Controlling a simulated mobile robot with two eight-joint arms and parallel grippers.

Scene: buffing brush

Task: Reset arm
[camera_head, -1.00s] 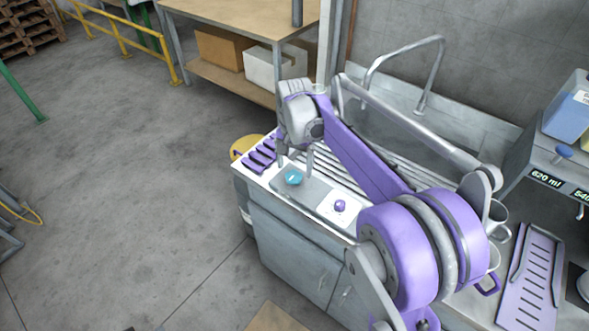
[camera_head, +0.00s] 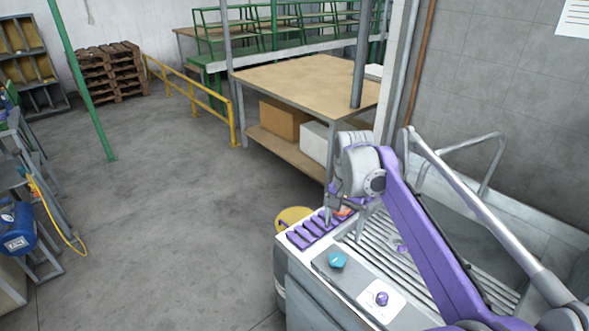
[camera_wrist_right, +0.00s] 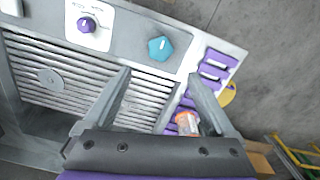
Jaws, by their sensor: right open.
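My right arm reaches in from the lower right in the head view. Its gripper (camera_head: 344,228) is open over the far part of the counter, between the purple slotted rack (camera_head: 315,230) and the ribbed drainboard (camera_head: 385,248). In the right wrist view the two fingers (camera_wrist_right: 158,75) are spread with nothing between the tips. A teal knob-like piece (camera_head: 338,260) sits on a grey plate on the counter, apart from the gripper; it also shows in the right wrist view (camera_wrist_right: 160,48). My left gripper is not in view.
A purple dial (camera_head: 382,298) is on a white panel at the counter front. A small orange-and-clear item (camera_wrist_right: 187,122) lies near the rack. A yellow round thing (camera_head: 293,214) is beyond the counter edge.

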